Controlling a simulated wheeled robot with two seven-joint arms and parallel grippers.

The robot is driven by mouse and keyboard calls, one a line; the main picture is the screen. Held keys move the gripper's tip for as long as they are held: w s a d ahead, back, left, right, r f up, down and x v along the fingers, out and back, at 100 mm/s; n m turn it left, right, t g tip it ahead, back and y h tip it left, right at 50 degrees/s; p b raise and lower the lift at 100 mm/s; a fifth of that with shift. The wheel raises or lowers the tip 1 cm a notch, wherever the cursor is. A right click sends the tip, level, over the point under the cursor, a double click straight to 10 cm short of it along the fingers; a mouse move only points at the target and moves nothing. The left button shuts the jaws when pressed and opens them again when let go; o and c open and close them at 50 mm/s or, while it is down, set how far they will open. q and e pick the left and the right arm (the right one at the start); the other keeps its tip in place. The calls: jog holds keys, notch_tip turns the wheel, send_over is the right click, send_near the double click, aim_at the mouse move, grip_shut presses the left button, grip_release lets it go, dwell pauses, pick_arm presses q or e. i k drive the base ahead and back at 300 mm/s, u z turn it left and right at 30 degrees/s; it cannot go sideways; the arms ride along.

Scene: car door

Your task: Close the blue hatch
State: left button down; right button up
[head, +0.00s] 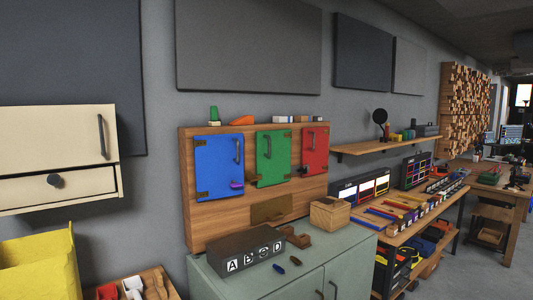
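The blue hatch (214,165) is the leftmost of three coloured hatches on the front of an upright wooden cabinet (222,219). It has dark hinges on its left edge and a dark vertical handle (238,151) near its right edge. A purple latch piece (237,185) shows at its lower right. The hatch looks flat or nearly flat against the cabinet front; I cannot tell whether a small gap is there. Neither of my grippers is in view.
A green hatch (273,157) and a red hatch (315,149) are to the right. Below stand a black ABCD box (247,252) and a wooden box (330,213) on a grey-green cabinet (348,268). A cream wall cabinet (55,135) and yellow bin (42,270) are at left.

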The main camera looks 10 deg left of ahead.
aim_at(219, 159)
jog(key=z, duration=0.45)
jog(key=i, duration=0.95)
